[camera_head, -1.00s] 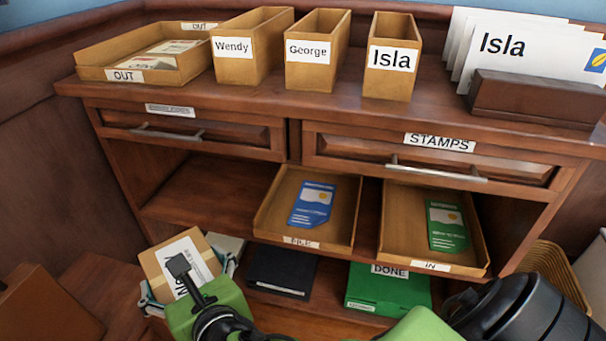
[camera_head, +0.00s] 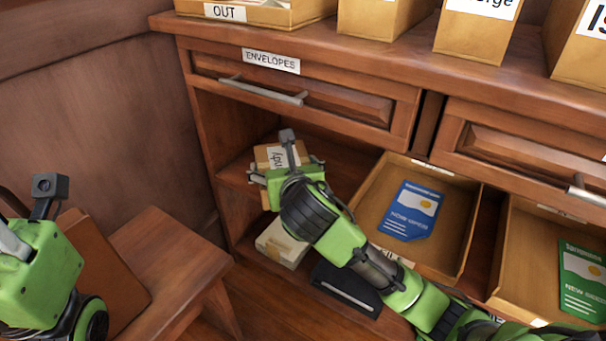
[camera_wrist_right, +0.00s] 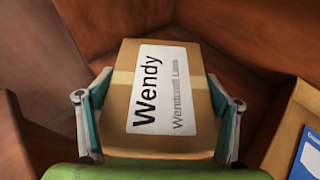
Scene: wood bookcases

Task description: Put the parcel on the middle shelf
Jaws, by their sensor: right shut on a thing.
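The parcel (camera_head: 270,155) is a small brown cardboard box with a white label. In the right wrist view, the parcel (camera_wrist_right: 122,90) reads "Wendy" and lies between both fingers. My right gripper (camera_head: 284,167) is shut on it. It holds the parcel in the left opening of the bookcase, at the middle shelf (camera_head: 236,172), left of the tray with the blue leaflet. My gripper hides much of the parcel, and I cannot tell whether it touches the shelf. My left gripper (camera_head: 15,240) is at the left edge, partly cut off; its jaws do not show clearly.
The tray (camera_head: 362,205) with the blue leaflet juts out right of the parcel. A drawer (camera_head: 345,105) labelled "ENVELOPES" is above. A pale stack (camera_head: 280,243) and a black box (camera_head: 345,290) lie below. A wooden stool (camera_head: 175,250) stands left.

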